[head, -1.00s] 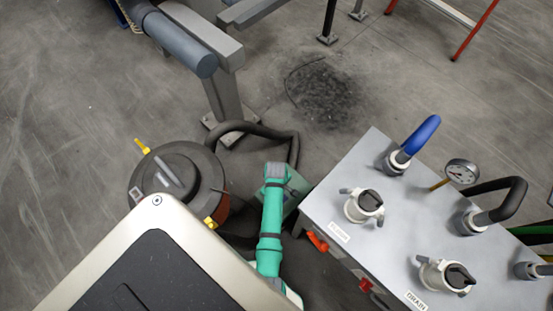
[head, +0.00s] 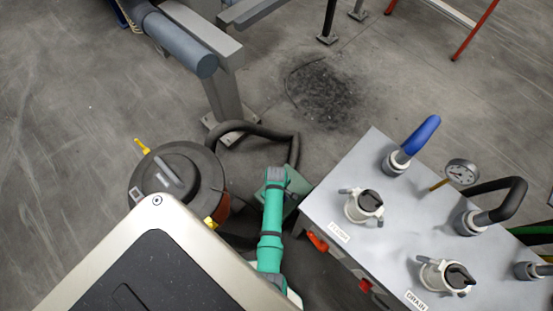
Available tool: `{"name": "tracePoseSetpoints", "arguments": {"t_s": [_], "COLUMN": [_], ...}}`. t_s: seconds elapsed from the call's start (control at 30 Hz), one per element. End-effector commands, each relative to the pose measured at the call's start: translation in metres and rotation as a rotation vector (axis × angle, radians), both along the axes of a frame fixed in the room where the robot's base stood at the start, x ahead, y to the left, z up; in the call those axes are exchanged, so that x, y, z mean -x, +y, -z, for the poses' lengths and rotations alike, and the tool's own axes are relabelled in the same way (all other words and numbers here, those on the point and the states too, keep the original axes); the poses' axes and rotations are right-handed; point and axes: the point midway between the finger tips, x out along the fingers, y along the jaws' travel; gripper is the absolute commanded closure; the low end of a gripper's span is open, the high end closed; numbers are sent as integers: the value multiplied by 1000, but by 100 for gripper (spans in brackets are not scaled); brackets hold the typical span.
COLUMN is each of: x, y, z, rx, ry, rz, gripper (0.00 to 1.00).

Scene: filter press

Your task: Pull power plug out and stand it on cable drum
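I cannot make out the power plug or the cable drum in the head view.
The cabinet top carries white couplings (head: 363,206), a blue-handled valve (head: 415,142) and a gauge (head: 462,173). A thick black hose (head: 262,130) loops behind my arm. A grey post (head: 224,98) stands beyond. Open floor lies at the left.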

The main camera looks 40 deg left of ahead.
Motion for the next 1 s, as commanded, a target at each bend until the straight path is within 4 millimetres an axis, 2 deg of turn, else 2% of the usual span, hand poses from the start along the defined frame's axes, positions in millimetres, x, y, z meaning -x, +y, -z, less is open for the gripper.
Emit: {"name": "tracePoseSetpoints", "arguments": {"t_s": [0.63,0.83,0.87,1.0], "x": [0,0,0,0], "y": [0,0,0,0], "z": [0,0,0,-1], "rx": [0,0,0,0], "ry": [0,0,0,0], "rz": [0,0,0,0], "gripper": [48,96,100,100]}}
